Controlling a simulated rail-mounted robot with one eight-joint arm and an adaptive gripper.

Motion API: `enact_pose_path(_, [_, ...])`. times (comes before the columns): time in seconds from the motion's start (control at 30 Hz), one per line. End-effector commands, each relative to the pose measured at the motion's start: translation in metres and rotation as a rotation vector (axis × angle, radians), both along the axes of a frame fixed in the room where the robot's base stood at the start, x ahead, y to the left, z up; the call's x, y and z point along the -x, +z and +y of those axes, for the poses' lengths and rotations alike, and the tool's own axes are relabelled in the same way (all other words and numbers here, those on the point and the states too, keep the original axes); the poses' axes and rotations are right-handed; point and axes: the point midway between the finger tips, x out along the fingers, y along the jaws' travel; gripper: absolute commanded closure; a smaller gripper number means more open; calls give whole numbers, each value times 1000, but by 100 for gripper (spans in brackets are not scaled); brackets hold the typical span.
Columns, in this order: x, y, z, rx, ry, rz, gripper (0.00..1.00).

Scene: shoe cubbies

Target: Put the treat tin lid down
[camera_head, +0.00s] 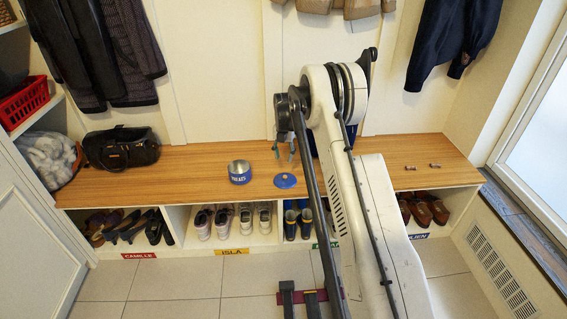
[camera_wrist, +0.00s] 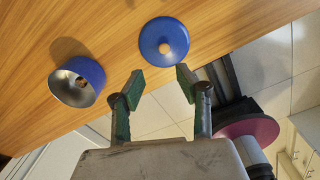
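The treat tin lid (camera_head: 287,181) is a round blue disc that appears to lie flat on the wooden bench top, right of the tin. In the wrist view the lid (camera_wrist: 150,33) shows a small brown knob, beyond my fingertips. The blue treat tin (camera_head: 240,178) stands open on the bench, and its metal inside shows in the wrist view (camera_wrist: 78,82). My gripper (camera_wrist: 161,80) is open and nothing shows between its green fingers. In the head view my gripper (camera_head: 284,152) is above the bench, behind the lid in the picture.
A black bag (camera_head: 120,148) lies on the bench (camera_head: 195,160) at the left. Two small brown items (camera_head: 423,166) lie at the right. Shoes fill the cubbies below, with coloured name labels. Coats hang above. Bench top between bag and tin is clear.

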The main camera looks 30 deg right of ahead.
Motion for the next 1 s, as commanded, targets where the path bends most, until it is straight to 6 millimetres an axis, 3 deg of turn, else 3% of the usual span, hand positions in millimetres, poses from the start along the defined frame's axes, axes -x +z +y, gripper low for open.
enact_pose_path(0.23, [1,22,2,1,-13,-3,67])
enact_pose_path(0.33, [4,41,9,4,-62,-15,67])
enact_pose_path(0.67, [39,153,55,2,-412,-103,67])
enact_pose_path(1.0, [105,250,107,-48,-797,-201,67])
